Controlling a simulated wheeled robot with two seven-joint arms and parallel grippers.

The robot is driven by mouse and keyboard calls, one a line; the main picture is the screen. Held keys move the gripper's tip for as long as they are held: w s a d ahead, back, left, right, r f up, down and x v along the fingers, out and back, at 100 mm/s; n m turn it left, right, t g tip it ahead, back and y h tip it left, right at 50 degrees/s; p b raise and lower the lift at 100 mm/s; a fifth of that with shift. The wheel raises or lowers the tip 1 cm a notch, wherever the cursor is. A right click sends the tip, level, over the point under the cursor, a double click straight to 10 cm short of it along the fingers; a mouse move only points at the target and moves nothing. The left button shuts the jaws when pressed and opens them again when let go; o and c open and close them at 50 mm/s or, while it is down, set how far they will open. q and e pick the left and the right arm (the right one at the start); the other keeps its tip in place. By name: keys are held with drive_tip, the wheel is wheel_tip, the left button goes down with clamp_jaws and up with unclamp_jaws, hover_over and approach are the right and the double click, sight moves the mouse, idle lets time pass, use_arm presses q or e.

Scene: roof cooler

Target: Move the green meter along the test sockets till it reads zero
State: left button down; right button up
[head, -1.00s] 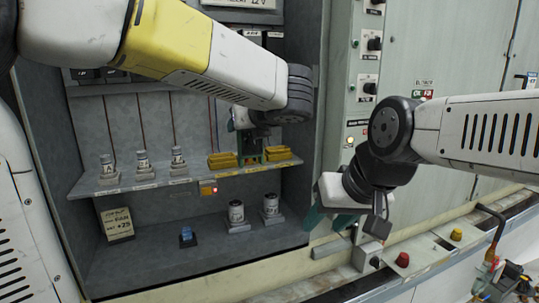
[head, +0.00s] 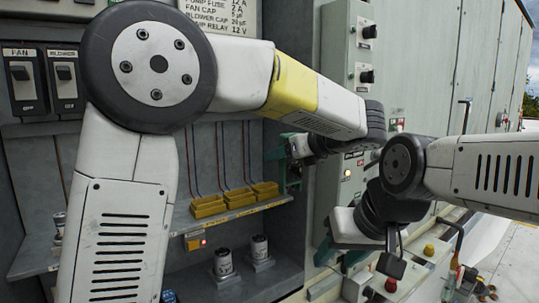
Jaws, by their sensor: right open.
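I cannot make out a green meter for certain in the head view. My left gripper (head: 283,172) shows only as teal parts, beyond its wrist and just right of the yellow blocks; whether its fingers are apart is unclear. Three yellow blocks (head: 237,197) sit in a row on the shelf, with thin wires hanging above them; I cannot tell whether they are the test sockets. My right gripper (head: 342,256) has teal fingers apart, empty as far as I see, in front of the cabinet's lower right edge.
Two cylindrical cans (head: 223,262) stand below. Switches (head: 65,82) are at upper left. A red button (head: 391,285) and loose tools (head: 470,283) lie at right. My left arm hides the shelf's left.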

use_arm(q)
drive_tip(key=x, duration=1.2)
drive_tip(key=shift+w+r, duration=0.2)
drive_tip(key=shift+w, duration=0.25)
idle(1.3)
drive_tip(key=shift+f, duration=0.3)
idle(1.1)
drive_tip(key=shift+c, duration=2.2)
unclamp_jaws()
